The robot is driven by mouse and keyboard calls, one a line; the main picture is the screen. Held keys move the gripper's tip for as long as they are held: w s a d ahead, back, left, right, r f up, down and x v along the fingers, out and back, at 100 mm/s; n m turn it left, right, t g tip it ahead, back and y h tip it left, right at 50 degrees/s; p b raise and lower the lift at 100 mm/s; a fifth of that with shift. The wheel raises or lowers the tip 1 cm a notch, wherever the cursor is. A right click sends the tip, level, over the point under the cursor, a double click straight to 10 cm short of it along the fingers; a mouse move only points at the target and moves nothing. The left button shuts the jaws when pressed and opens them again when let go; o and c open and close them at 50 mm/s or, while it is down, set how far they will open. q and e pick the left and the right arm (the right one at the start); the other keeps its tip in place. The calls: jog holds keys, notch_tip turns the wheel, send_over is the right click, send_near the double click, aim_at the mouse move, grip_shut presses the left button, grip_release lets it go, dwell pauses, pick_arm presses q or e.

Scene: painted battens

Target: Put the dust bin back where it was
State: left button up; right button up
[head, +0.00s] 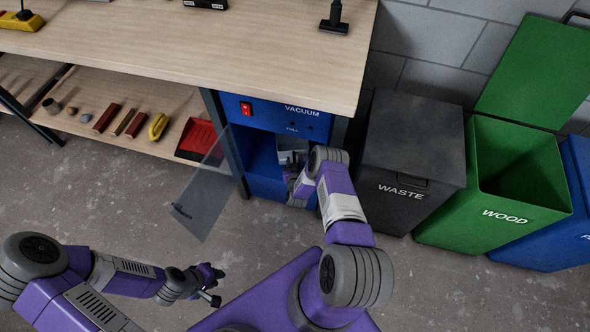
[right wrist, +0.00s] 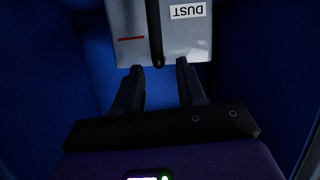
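The grey dust bin (head: 290,144) is inside the blue vacuum cabinet (head: 262,112), partly hidden by my right arm. In the right wrist view the bin (right wrist: 187,40) shows its DUST label, a red line and a dark upright handle (right wrist: 156,35). My right gripper (right wrist: 160,66) is open inside the cabinet, one finger on each side of the handle's end, with gaps visible. The cabinet's clear door (head: 203,196) stands open to the left. My left gripper (head: 215,285) is empty and open above the floor, away from the cabinet.
A dark WASTE bin (head: 410,150), an open green WOOD bin (head: 510,215) and a blue bin (head: 572,210) stand to the right. A workbench (head: 180,40) is above, with a lower shelf (head: 85,85) of small items and a red dustpan (head: 197,138). Floor is clear in front.

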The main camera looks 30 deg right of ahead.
jog(key=p+v, duration=0.5)
jog(key=v, duration=0.6)
jog(key=s+a+r+g+y, duration=0.2)
jog(key=a+r+g+y, duration=0.2)
jog(key=a+y, duration=0.5)
jog(key=s+a+r+n+g+y, duration=0.1)
jog(key=s+a+r+g, duration=0.2)
jog(key=s+a+r, duration=0.2)
jog(key=s+a+r+n+g+y, duration=0.1)
jog(key=s+a+r+g, duration=0.3)
jog(key=s+a, duration=0.4)
jog(key=s+r, duration=0.1)
jog(key=s, duration=0.2)
jog(key=shift+a+n+g, duration=0.2)
jog(key=shift+n+g, duration=0.1)
